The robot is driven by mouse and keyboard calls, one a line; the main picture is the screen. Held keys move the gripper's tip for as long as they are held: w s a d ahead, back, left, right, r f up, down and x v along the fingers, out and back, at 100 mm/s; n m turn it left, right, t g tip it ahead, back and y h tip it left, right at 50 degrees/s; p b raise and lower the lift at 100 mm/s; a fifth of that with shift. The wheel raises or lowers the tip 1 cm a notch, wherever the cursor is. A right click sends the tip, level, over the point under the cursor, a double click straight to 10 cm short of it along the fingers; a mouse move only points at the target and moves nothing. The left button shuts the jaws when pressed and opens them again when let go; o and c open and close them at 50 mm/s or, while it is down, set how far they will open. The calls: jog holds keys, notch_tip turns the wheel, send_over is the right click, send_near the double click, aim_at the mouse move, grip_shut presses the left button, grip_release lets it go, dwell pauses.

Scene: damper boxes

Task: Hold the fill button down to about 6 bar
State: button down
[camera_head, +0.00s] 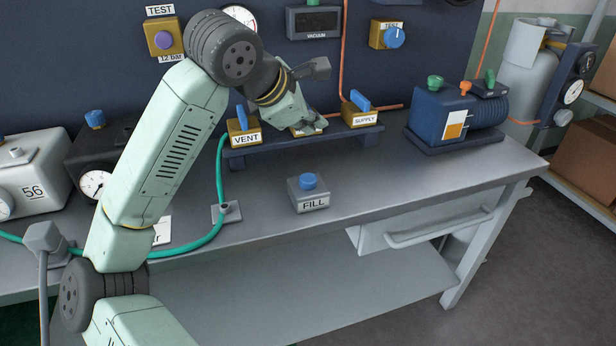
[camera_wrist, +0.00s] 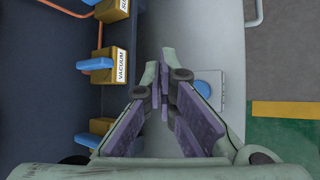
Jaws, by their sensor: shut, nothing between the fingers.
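The blue round fill button (camera_head: 308,181) sits on top of a grey box labelled FILL (camera_head: 312,203) near the bench's front edge. It stands up, with nothing on it. My gripper (camera_head: 317,125) is shut and empty. In the head view it appears in front of the valve row, up and back from the button and apart from it. In the wrist view, the closed fingers (camera_wrist: 164,82) point toward the bench, and the blue button (camera_wrist: 208,89) shows just right of them, partly hidden. A wall gauge (camera_head: 240,16) is partly covered by my arm; its reading is not legible.
The VENT valve (camera_head: 243,131) and SUPPLY valve (camera_head: 361,112) flank a middle valve (camera_wrist: 100,64) labelled VACUUM. A green hose (camera_head: 219,175) lies left of the fill box. A blue pump (camera_head: 441,112) stands at right. The bench (camera_head: 385,190) right of the fill box is clear.

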jog(key=shift+f, duration=0.1)
jog(key=b, duration=0.5)
send_over(311, 180)
notch_tip(311, 180, down, 8)
jog(key=shift+r, duration=0.1)
jog(key=shift+f+b, duration=0.3)
jog(key=shift+f, duration=0.1)
jog(key=shift+f, duration=0.15)
dwell(0.7)
jog(key=shift+f+b, duration=0.3)
jog(key=shift+b, duration=0.35)
jog(key=shift+f+b, duration=0.55)
jog(key=shift+b, duration=0.1)
dwell(4.3)
